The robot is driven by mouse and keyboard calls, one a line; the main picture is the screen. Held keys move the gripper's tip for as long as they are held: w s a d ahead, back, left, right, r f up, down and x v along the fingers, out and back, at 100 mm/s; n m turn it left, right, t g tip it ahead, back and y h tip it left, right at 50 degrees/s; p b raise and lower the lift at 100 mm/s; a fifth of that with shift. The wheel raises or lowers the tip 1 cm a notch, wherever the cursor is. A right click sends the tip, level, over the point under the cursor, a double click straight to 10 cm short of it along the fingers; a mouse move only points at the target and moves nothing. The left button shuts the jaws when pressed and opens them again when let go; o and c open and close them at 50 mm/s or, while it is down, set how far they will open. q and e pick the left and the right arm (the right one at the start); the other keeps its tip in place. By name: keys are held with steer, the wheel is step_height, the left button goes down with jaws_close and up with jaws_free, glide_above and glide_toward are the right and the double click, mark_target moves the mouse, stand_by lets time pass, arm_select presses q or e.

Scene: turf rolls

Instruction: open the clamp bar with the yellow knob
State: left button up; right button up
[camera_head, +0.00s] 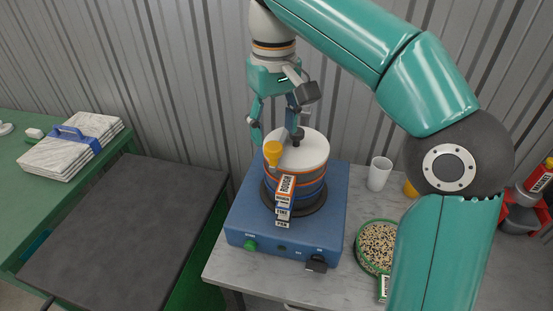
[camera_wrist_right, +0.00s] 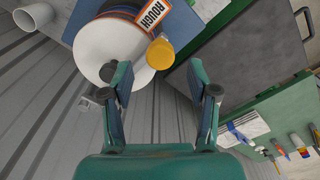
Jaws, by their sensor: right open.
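The yellow knob (camera_head: 272,152) sits at the left edge of the white lid (camera_head: 308,152) on a stack of sieves. The clamp bar itself is hard to make out. A dark post (camera_head: 298,138) stands at the back of the lid, partly behind a finger. My right gripper (camera_head: 275,134) is open and empty, just above and behind the knob, pointing down. In the right wrist view the knob (camera_wrist_right: 160,53) lies beyond the fingertips, between their lines, with a gap between it and the fingers. My left gripper is not in view.
The stack stands on a blue shaker base (camera_head: 240,215) on a marble-topped table. A white cup (camera_head: 379,173) and a round sieve of grains (camera_head: 378,245) are to its right. Labels including ROUGH (camera_head: 286,187) hang in front. A dark slab (camera_head: 135,230) lies left.

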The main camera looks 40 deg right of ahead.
mark_target(272, 144)
steer(key=f, duration=0.5)
steer(key=shift+w+b, duration=0.3)
steer(key=shift+b, duration=0.1)
steer(key=shift+s+f, duration=0.15)
steer(key=shift+f, duration=0.4)
steer(key=shift+c, duration=0.3)
jaws_close()
